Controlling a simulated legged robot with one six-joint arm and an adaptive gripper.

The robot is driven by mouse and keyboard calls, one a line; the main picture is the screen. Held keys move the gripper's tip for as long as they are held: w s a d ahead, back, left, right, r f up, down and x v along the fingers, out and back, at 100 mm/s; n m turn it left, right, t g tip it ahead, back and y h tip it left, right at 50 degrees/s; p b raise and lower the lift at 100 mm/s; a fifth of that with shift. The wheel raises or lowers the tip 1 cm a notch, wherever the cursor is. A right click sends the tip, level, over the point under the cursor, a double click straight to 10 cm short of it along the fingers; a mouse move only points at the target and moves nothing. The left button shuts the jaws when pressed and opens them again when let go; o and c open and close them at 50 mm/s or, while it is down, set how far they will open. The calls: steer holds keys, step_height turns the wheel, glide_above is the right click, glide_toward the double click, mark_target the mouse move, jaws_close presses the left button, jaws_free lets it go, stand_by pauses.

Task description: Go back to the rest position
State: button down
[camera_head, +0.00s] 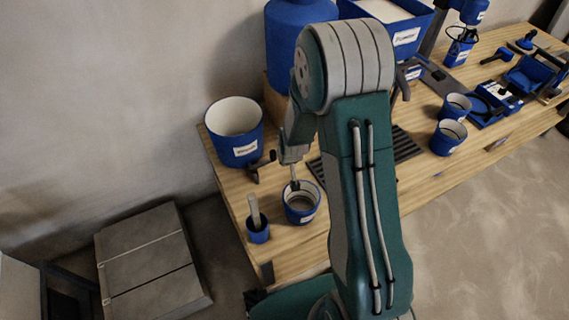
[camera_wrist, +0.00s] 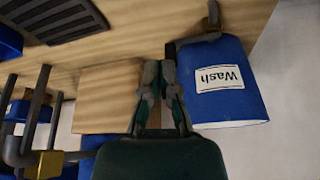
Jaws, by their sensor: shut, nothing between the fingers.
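My gripper (camera_wrist: 160,75) shows in the wrist view with its two fingers closed together and nothing between them. To its right, apart or touching I cannot tell, is a blue bucket (camera_wrist: 232,105) labelled "Wash", which appears upside down there. In the head view the end of my arm hangs over the left part of the wooden bench (camera_head: 285,243), between the blue bucket (camera_head: 233,150) and a small blue cup (camera_head: 301,214). My fingertips are hard to make out there. A thin grey piece stands at the cup's mouth; I cannot tell whose it is.
A small blue holder (camera_head: 258,235) with a stick stands at the bench's left edge. A dark grate (camera_head: 405,147) lies behind my arm. Blue cups (camera_head: 448,137) and tools stand farther right. A wall runs behind.

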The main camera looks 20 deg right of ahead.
steer(key=shift+s+r, duration=0.2)
steer(key=shift+r, duration=0.3)
steer(key=w+v, duration=0.1)
steer(key=v, duration=2)
steer(key=s+r, duration=0.5)
steer(key=s, duration=0.3)
steer(key=s+r+t, duration=0.1)
steer(key=s+r, duration=0.5)
steer(key=s, duration=0.3)
steer(key=shift+s+a, duration=0.15)
steer(key=shift+a, duration=0.15)
